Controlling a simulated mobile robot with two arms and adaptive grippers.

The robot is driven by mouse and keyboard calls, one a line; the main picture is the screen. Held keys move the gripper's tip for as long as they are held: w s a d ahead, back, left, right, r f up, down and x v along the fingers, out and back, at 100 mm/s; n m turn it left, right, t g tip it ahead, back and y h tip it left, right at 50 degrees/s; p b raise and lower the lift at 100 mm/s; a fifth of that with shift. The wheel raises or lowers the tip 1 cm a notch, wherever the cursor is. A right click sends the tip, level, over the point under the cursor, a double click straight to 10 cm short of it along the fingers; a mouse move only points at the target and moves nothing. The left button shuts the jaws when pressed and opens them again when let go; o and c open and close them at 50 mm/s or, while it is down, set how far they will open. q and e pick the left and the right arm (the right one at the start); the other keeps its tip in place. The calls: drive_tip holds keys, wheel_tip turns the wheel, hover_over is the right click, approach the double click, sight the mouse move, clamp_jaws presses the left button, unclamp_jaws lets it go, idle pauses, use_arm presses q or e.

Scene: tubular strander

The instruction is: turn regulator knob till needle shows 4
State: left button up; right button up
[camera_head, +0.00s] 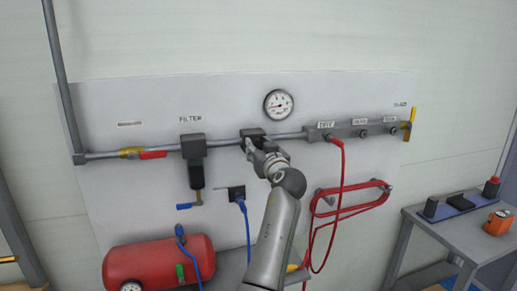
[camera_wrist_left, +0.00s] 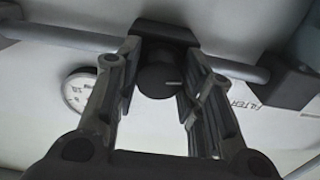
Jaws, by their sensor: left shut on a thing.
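The dark regulator (camera_head: 252,133) sits on the grey pipe in the middle of the white panel. Its round black knob (camera_wrist_left: 157,80), with a light mark on it, is between the fingers of my left gripper (camera_wrist_left: 158,62) in the left wrist view. My left gripper (camera_head: 256,146) is shut on the knob; the arm hides most of it in the head view. The white pressure gauge (camera_head: 279,104) is above and right of the regulator; its needle is too small to read. The gauge (camera_wrist_left: 75,92) is partly covered by a finger in the left wrist view. My right gripper is not in view.
A filter (camera_head: 194,160) hangs from the pipe on the left. A manifold (camera_head: 350,131) with a red hose (camera_head: 342,170) is on the right. A red tank (camera_head: 158,264) stands below, and a grey table (camera_head: 455,232) with small items stands at right.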

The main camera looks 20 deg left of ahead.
use_arm(q)
drive_tip(key=shift+c, duration=1.3)
